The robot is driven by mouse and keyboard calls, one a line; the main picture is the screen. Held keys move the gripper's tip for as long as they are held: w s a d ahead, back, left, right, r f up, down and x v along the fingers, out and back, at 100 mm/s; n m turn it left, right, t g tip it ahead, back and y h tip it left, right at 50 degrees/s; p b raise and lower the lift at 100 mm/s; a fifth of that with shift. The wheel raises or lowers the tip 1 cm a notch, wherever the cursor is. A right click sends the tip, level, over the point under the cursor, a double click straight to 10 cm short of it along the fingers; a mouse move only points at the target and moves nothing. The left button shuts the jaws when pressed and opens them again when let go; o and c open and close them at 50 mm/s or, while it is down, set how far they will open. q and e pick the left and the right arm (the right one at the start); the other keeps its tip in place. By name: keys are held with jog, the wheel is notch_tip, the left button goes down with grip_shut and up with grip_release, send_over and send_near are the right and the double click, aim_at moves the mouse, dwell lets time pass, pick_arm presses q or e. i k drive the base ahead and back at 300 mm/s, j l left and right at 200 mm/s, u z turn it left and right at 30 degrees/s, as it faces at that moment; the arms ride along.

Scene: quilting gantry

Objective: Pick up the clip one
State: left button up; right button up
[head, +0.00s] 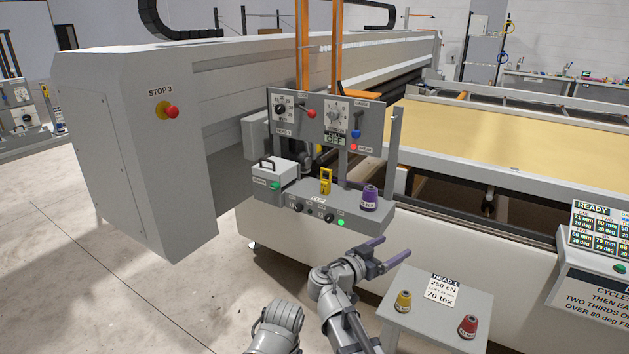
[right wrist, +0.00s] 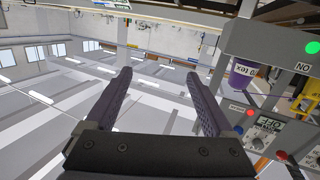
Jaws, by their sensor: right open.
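A small yellow device (head: 325,181), which looks like the clip, stands on the shelf of the grey control panel, between a white box and a purple cone (head: 369,198). I cannot read a label on it. My right gripper (head: 394,249) is open and empty, in front of and below the shelf, to the right of the yellow device and apart from it. In the right wrist view its two purple fingers (right wrist: 159,75) are spread with nothing between them. The purple cone also shows there (right wrist: 243,72), right of the fingers. My left gripper is not in view.
The grey control panel (head: 380,127) has knobs and levers above the shelf. A white box with a handle (head: 275,176) is left of the yellow device. A small grey stand (head: 400,306) holds a yellow cone (head: 403,301) and a red cone (head: 467,326). Floor is clear at left.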

aim_at(325, 183)
jog(key=i+l+u, duration=0.6)
jog(key=i, duration=0.15)
jog(key=i+l, duration=0.15)
jog(key=l, duration=0.15)
